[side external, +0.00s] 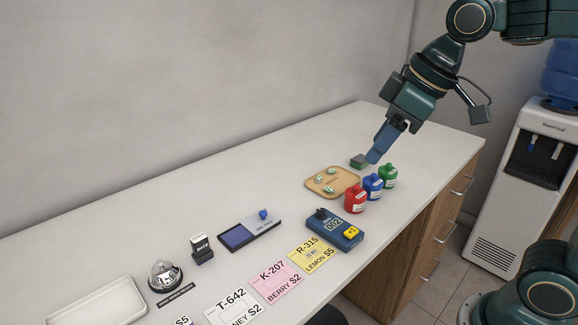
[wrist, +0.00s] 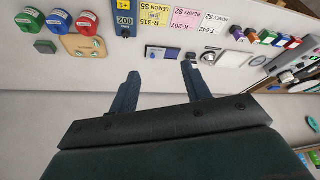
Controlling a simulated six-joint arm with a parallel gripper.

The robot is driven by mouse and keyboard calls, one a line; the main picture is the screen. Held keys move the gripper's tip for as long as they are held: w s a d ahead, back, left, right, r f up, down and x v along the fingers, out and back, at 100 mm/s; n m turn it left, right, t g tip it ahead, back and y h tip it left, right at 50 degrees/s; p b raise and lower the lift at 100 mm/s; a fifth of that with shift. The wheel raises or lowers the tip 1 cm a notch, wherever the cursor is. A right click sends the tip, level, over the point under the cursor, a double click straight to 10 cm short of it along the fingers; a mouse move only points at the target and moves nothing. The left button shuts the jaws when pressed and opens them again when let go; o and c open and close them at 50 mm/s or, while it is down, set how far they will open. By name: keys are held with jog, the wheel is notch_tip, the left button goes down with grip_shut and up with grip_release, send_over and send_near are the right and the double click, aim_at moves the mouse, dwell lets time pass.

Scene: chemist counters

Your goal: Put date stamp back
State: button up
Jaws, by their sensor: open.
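The date stamp (side external: 201,248) is a small black block with a white label on its upper part. It stands upright on the counter between the ink pad and the bell; in the wrist view it appears as a small dark shape (wrist: 208,58). The ink pad (side external: 240,234) is an open case with a blue pad and a grey lid, and a blue knob stands at the lid. My gripper (side external: 377,155) is over the far right part of the counter, away from the stamp. In the wrist view its two fingers (wrist: 160,70) are spread with nothing between them.
Red (side external: 355,200), blue (side external: 373,187) and green (side external: 389,177) bottles stand near a wooden tray (side external: 310,184) and a dark green block (side external: 359,161). A blue numbering device (side external: 333,233), price cards (side external: 275,283), a bell (side external: 165,274) and a white tray (side external: 95,305) lie along the counter. The back strip is clear.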

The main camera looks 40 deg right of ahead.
jog(key=s+d+f+m, duration=0.2)
jog(key=s, duration=0.3)
jog(key=s+d+f+m+h, duration=0.1)
jog(key=s+d+f+m, duration=0.1)
jog(key=s, duration=0.3)
jog(key=shift+s+d+f+t+h, duration=0.3)
jog(key=shift+s+d+f+t, duration=0.05)
jog(key=shift+s+t, duration=0.05)
